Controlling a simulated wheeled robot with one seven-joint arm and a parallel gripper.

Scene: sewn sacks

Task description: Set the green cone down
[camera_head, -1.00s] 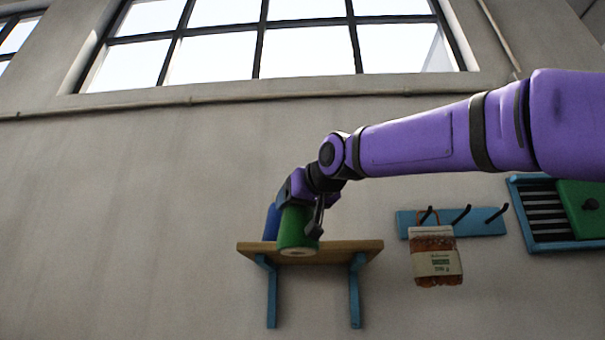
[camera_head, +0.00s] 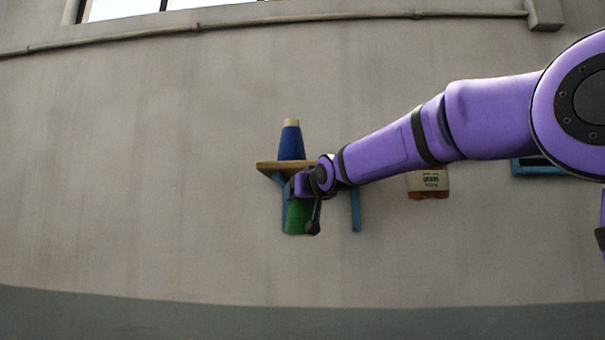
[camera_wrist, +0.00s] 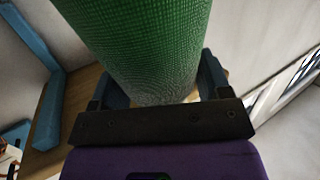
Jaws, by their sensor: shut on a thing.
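My gripper (camera_head: 303,212) is shut on the green cone (camera_head: 295,218), one finger visible on its right side in the head view. The cone appears lower than the board of the small wooden shelf (camera_head: 267,166), in front of its blue brackets. In the wrist view the green cone (camera_wrist: 150,45) fills the space between the fingers, with a textured, thread-like surface. A blue cone (camera_head: 291,143) with a pale tip stands upright on the shelf board. My arm hides the board's right part. I cannot tell how far the green cone is from the wall.
A pouch with a pale label (camera_head: 428,182) hangs on the wall to the right, partly behind my arm. A blue frame (camera_head: 535,167) shows further right. The wall below the shelf (camera_head: 300,275) is bare. A blue bracket (camera_wrist: 46,112) shows left in the wrist view.

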